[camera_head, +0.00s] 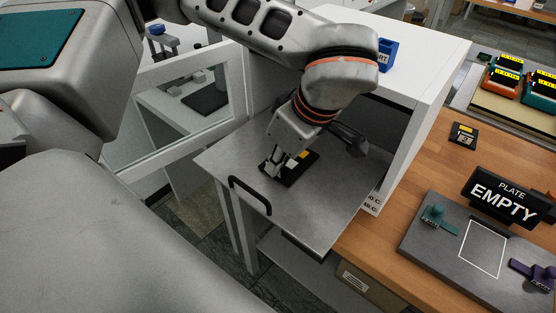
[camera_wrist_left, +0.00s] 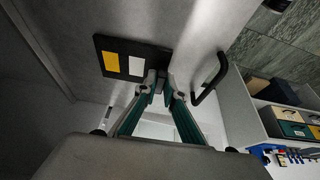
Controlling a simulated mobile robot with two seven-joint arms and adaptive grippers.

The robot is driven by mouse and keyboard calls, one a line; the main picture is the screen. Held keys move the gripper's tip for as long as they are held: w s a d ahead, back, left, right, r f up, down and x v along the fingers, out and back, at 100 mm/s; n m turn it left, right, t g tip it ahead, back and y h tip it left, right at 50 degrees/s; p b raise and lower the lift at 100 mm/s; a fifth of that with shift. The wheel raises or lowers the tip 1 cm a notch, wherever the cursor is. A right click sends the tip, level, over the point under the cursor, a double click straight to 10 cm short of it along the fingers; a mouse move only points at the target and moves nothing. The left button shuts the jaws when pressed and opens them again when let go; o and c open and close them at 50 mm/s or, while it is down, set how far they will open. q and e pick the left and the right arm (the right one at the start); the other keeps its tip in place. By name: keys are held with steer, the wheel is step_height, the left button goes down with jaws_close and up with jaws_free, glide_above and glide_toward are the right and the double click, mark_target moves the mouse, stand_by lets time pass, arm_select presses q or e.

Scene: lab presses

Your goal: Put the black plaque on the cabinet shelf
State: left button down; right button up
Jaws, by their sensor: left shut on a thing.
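The black plaque (camera_head: 298,171), with a yellow and a white patch, is at the grey metal panel of the white cabinet (camera_head: 432,72). The panel (camera_head: 235,160) has a black handle and extends from the cabinet's open front. My left gripper (camera_head: 281,164) is shut on the plaque's edge. In the left wrist view, the plaque (camera_wrist_left: 112,62) shows flat-side on beyond the fingertips (camera_wrist_left: 161,92), close to the panel's grey surface. I cannot tell whether the plaque touches the panel. My arm hides part of the cabinet's dark interior. My right gripper is not in view.
A blue holder (camera_head: 388,55) stands on the cabinet. To the right, the wooden bench (camera_head: 420,175) bears a small black item (camera_head: 463,134), an "EMPTY" plate sign (camera_head: 505,202) and a grey fixture board (camera_head: 425,238). A glass-panelled frame stands left of the panel.

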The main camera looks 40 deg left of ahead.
arm_select(q)
steer(key=c, duration=2.1)
jaws_free()
steer(key=shift+f, duration=0.1)
steer(key=shift+c, duration=0.2)
steer(key=v, duration=1.2)
steer(key=shift+p, duration=0.35)
steer(key=shift+s, duration=0.1)
